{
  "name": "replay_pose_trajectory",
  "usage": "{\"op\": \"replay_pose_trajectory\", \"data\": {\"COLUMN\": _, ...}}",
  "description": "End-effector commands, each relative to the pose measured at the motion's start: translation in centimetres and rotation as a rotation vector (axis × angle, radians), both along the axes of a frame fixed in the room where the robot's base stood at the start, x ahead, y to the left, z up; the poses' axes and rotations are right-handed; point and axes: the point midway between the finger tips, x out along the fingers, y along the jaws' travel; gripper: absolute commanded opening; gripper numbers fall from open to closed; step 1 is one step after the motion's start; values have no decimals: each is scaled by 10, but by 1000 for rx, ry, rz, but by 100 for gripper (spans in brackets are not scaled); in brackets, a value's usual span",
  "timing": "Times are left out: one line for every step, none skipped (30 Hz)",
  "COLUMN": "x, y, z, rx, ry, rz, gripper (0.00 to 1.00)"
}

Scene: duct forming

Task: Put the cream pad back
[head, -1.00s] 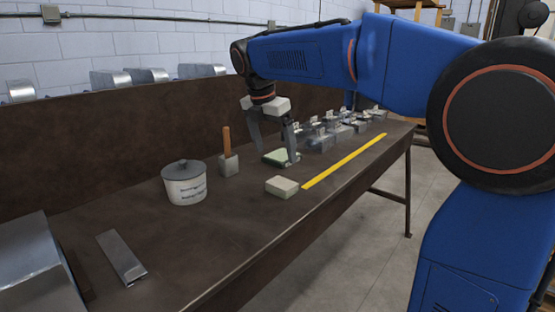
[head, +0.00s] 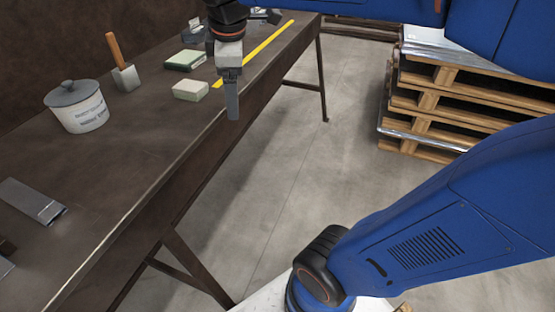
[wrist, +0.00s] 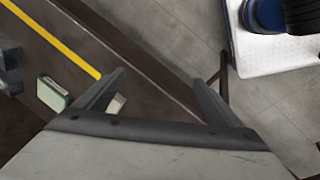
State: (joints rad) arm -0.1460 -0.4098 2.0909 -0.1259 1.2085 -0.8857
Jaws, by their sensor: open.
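The cream pad (head: 190,90) is a small block with a pale top and lies flat on the brown bench, near the close end of the yellow strip. In the wrist view the cream pad (wrist: 117,103) is partly hidden behind the left finger. My gripper (head: 232,108) hangs to the right of the cream pad, near the bench's front edge. In the wrist view my gripper (wrist: 159,78) has its fingers wide apart with nothing between them.
The yellow strip (head: 256,52) runs along the bench. A lidded white pot (head: 79,112), a wooden-handled mallet (head: 125,77) and a metal piece (head: 33,202) stand or lie to the left. Stacked pallets (head: 440,100) stand on the floor at right. The bench front is clear.

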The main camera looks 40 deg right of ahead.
Motion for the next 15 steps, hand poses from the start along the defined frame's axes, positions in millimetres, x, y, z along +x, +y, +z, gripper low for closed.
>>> {"op": "replay_pose_trajectory", "data": {"x": -15, "y": -4, "z": -8, "rx": 28, "ry": -16, "rz": -72, "gripper": 88}}
{"op": "replay_pose_trajectory", "data": {"x": -23, "y": -6, "z": -14, "rx": 47, "ry": -26, "rz": -119, "gripper": 88}}
{"op": "replay_pose_trajectory", "data": {"x": -33, "y": -9, "z": -21, "rx": 73, "ry": -38, "rz": -184, "gripper": 88}}
{"op": "replay_pose_trajectory", "data": {"x": -40, "y": -10, "z": -26, "rx": 92, "ry": -50, "rz": -230, "gripper": 88}}
{"op": "replay_pose_trajectory", "data": {"x": -48, "y": -12, "z": -32, "rx": 111, "ry": -58, "rz": -278, "gripper": 88}}
{"op": "replay_pose_trajectory", "data": {"x": -57, "y": -14, "z": -40, "rx": 138, "ry": -71, "rz": -340, "gripper": 88}}
{"op": "replay_pose_trajectory", "data": {"x": -65, "y": -15, "z": -46, "rx": 159, "ry": -79, "rz": -389, "gripper": 88}}
{"op": "replay_pose_trajectory", "data": {"x": -72, "y": -16, "z": -53, "rx": 178, "ry": -86, "rz": -436, "gripper": 88}}
{"op": "replay_pose_trajectory", "data": {"x": -82, "y": -18, "z": -61, "rx": 206, "ry": -99, "rz": -499, "gripper": 88}}
{"op": "replay_pose_trajectory", "data": {"x": -89, "y": -19, "z": -67, "rx": 226, "ry": -107, "rz": -546, "gripper": 88}}
{"op": "replay_pose_trajectory", "data": {"x": -95, "y": -20, "z": -74, "rx": 248, "ry": -116, "rz": -594, "gripper": 88}}
{"op": "replay_pose_trajectory", "data": {"x": -104, "y": -21, "z": -82, "rx": 274, "ry": -125, "rz": -654, "gripper": 88}}
{"op": "replay_pose_trajectory", "data": {"x": -110, "y": -21, "z": -89, "rx": 294, "ry": -133, "rz": -697, "gripper": 88}}
{"op": "replay_pose_trajectory", "data": {"x": -115, "y": -22, "z": -94, "rx": 312, "ry": -140, "rz": -738, "gripper": 88}}
{"op": "replay_pose_trajectory", "data": {"x": -122, "y": -23, "z": -102, "rx": 334, "ry": -147, "rz": -788, "gripper": 88}}
